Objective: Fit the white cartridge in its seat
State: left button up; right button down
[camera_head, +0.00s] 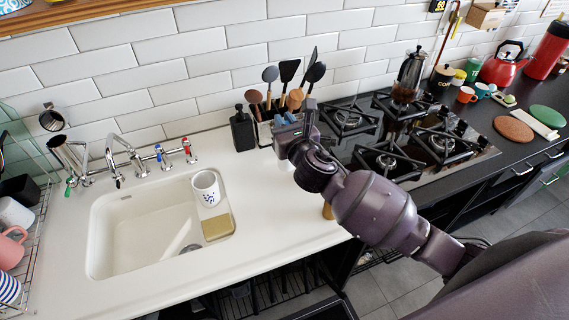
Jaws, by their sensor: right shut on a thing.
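My right arm comes in from the lower right over the counter. Its gripper (289,136) is at the back of the counter, in front of the utensil holder and left of the hob. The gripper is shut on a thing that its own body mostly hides. A pale patch shows just below it and looks like the white cartridge, but its outline is unclear. I cannot make out the seat; the gripper and forearm cover that part of the counter. My left gripper is not in view.
A dark bottle (242,131) stands close left of the gripper, with several utensils (270,75) behind. The black gas hob (415,150) lies to the right, a moka pot (411,70) at its back. The sink (130,235) holds a mug (206,188). The front counter is mostly clear.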

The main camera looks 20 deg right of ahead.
notch_tip(320, 180, down, 7)
jog(key=shift+f+b, duration=0.1)
jog(key=shift+b, duration=0.85)
pick_arm(q)
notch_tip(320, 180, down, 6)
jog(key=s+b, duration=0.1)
jog(key=b, duration=0.1)
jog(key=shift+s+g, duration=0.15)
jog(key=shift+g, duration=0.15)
pick_arm(e)
jog(key=shift+f, duration=2.45)
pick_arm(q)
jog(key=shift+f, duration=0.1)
pick_arm(e)
jog(key=shift+f, duration=0.25)
jog(key=c, duration=1.1)
grip_release()
jog(key=shift+r, duration=0.1)
jog(key=shift+r, duration=0.15)
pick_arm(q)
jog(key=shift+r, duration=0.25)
pick_arm(e)
jog(key=s, duration=1.2)
jog(key=shift+d, duration=0.2)
